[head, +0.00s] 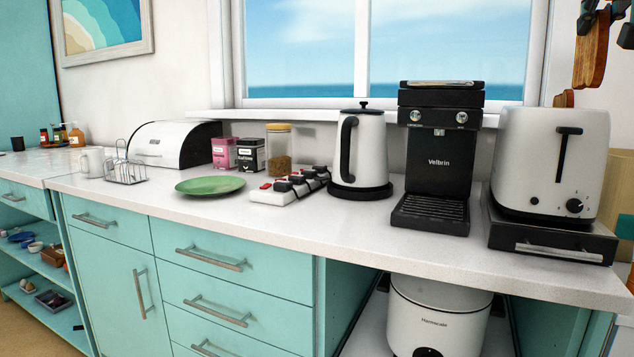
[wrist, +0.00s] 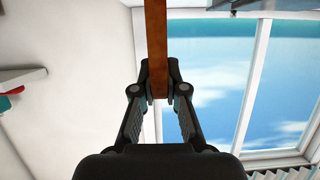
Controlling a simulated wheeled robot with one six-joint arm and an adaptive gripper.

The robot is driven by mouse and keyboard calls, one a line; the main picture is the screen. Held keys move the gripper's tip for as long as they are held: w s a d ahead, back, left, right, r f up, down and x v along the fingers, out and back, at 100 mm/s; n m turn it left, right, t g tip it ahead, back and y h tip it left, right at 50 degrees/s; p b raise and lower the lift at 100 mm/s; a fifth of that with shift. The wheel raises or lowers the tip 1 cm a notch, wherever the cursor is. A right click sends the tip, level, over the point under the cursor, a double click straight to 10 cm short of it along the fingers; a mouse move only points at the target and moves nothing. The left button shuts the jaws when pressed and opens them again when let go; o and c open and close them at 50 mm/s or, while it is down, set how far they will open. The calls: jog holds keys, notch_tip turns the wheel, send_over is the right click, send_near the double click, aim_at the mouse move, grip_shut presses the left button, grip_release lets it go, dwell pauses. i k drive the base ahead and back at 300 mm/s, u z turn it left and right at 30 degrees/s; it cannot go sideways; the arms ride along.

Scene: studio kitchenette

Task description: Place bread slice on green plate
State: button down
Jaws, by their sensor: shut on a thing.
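My gripper (wrist: 160,88) is shut on a brown bread slice (wrist: 157,40), seen edge-on between its fingertips in the wrist view. In the head view the held slice (head: 591,50) hangs in the air at the upper right, above the white toaster (head: 535,150), with dark parts of my gripper at the frame's edge. A second brown piece (head: 564,98) sticks up from the toaster's top. The green plate (head: 210,186) lies flat and empty on the white counter at the left, far from my gripper.
A black coffee machine (head: 437,150), a white kettle (head: 360,150) and a power strip (head: 290,187) stand between toaster and plate. Canisters (head: 250,155), a bread bin (head: 170,143) and a wire rack (head: 125,172) are near the plate. The counter's front strip (head: 350,225) is clear.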

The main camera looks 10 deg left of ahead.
aim_at(212, 189)
jog(key=k, duration=0.7)
jog(key=u, duration=0.7)
jog(key=i, duration=1.2)
jog(key=u, duration=0.95)
jog(key=i, duration=0.6)
jog(key=u, duration=0.15)
